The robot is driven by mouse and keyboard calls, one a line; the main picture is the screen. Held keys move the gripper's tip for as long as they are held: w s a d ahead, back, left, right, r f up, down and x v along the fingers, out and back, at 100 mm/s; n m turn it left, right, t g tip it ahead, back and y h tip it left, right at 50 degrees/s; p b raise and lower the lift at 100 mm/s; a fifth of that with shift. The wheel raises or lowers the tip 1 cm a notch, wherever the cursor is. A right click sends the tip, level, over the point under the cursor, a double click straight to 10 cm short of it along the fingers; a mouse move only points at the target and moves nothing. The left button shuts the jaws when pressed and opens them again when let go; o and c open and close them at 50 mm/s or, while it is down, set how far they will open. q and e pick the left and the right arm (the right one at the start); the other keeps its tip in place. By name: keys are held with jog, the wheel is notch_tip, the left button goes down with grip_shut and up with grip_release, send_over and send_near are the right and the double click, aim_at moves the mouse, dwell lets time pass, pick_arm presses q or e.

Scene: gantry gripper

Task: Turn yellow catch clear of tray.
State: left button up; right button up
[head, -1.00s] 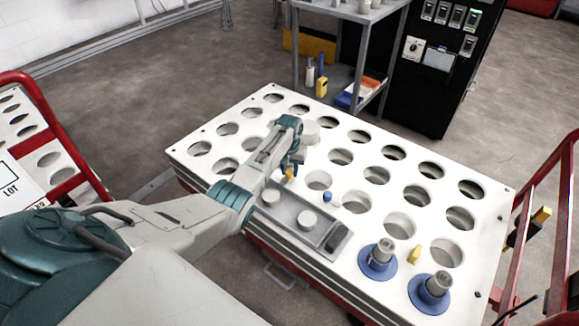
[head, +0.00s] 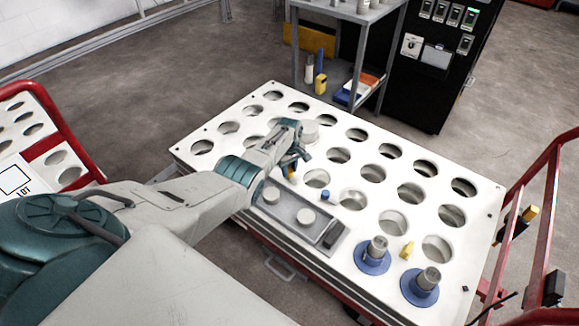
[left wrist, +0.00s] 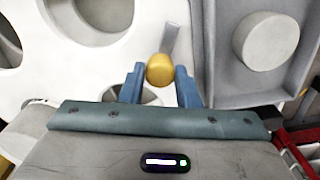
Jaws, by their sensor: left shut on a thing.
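The yellow catch (left wrist: 160,68) shows in the left wrist view as a rounded yellow knob, with a light grey strip just beyond it. My left gripper (left wrist: 160,86) is shut on it, a blue finger on each side. The grey tray (left wrist: 219,90) lies just right of the catch there. In the head view, the tray (head: 265,207) lies on the white perforated table, with two pale round pieces and a dark block on it. My left gripper (head: 294,166) is at its far end and partly hides the catch. My right gripper is not in view.
The white table top (head: 330,203) has several round holes. Two blue-based grey posts (head: 373,254) and a yellow block (head: 407,250) stand near its front right. Red rails (head: 545,190) rise at the right; a grey shelf (head: 345,12) stands behind.

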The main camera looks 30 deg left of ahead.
pick_arm(q)
jog(key=n, duration=0.2)
jog(key=shift+r+n, duration=0.1)
jog(key=shift+n, duration=0.3)
jog(key=shift+n+p, duration=0.45)
jog(key=shift+n, duration=0.75)
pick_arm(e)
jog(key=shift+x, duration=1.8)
pick_arm(q)
jog(key=shift+a+n, duration=0.1)
jog(key=shift+n, duration=0.2)
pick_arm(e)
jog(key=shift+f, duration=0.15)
pick_arm(q)
jog(key=o, duration=1)
jog(key=shift+c, duration=0.2)
